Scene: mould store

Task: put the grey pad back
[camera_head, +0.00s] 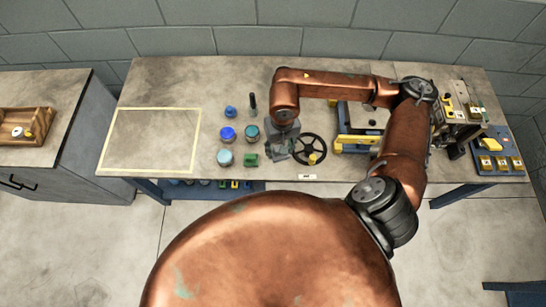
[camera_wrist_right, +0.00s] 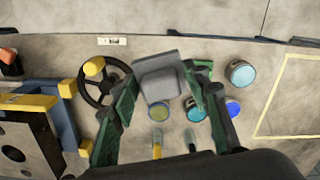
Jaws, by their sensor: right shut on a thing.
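The grey pad (camera_wrist_right: 160,78) is a block with a raised, lighter back part. In the wrist view it lies between the two dark green fingers of my right gripper (camera_wrist_right: 167,80), which is shut on it. In the head view my right gripper (camera_head: 282,143) is low over the middle of the workbench, just left of the black handwheel (camera_head: 310,149). The arm and gripper cover much of the pad there. I cannot tell whether the pad touches the bench. My left gripper is not in view.
Several jars, including a blue one (camera_head: 228,134) and a pale blue one (camera_head: 225,158), stand just left of the gripper. A yellow-outlined rectangle (camera_head: 107,140) at the bench's left is empty. Yellow and blue fixtures (camera_head: 358,140) and a blue tray (camera_head: 511,171) lie right.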

